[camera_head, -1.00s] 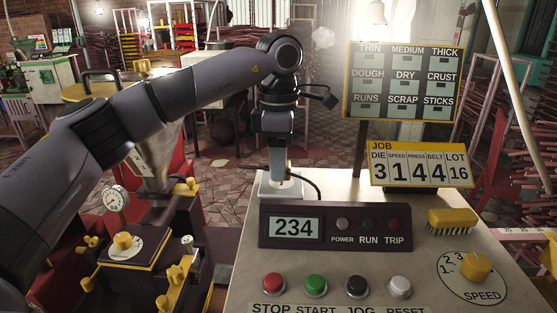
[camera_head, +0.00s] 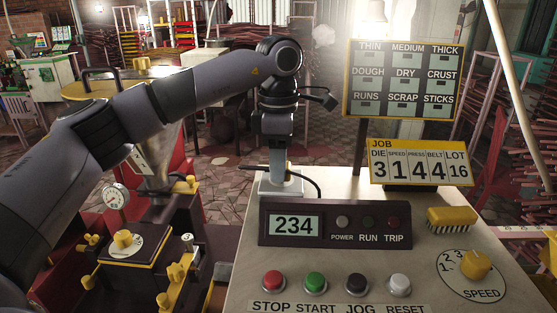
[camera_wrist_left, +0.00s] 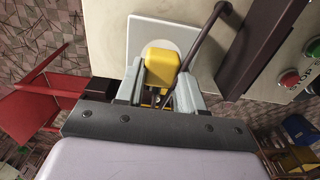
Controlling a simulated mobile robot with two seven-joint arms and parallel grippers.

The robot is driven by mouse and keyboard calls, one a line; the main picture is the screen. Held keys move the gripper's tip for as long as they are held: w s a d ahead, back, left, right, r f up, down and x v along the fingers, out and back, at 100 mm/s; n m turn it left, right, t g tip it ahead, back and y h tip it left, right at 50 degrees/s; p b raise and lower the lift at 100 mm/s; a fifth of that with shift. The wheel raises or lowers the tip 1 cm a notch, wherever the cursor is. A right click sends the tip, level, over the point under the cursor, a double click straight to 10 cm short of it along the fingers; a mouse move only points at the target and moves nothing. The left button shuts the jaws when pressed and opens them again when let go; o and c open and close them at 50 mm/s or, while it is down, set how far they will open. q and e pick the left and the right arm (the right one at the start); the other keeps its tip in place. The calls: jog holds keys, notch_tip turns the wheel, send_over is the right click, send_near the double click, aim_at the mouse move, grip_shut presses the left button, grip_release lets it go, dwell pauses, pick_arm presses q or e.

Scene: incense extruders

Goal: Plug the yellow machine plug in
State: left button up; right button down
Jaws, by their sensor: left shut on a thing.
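The yellow plug (camera_wrist_left: 162,68) is between the fingers of my left gripper (camera_wrist_left: 160,98) in the left wrist view. The gripper is shut on it. The plug is over the round face of a white square socket plate (camera_wrist_left: 140,35); I cannot tell whether it is fully seated. In the head view my left gripper (camera_head: 278,174) points down at the socket plate (camera_head: 267,188) at the back left corner of the console, its fingers largely hiding the plug. A dark cable (camera_head: 312,178) runs beside the fingers. My right gripper is not in view.
The console (camera_head: 390,255) carries a display panel (camera_head: 335,224) reading 234, several push buttons, a speed dial (camera_head: 475,264) and a yellow brush (camera_head: 451,218). A job sign (camera_head: 419,164) and label board (camera_head: 401,78) stand behind. A yellow-trimmed machine with a gauge (camera_head: 116,196) is at left.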

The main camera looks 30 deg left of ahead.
pick_arm(q)
jog(key=shift+f, duration=0.2)
jog(key=o, duration=1.1)
jog(key=shift+c, duration=0.2)
jog(key=shift+r+b, duration=0.3)
jog(key=shift+r, duration=3.3)
jog(key=shift+f, duration=0.1)
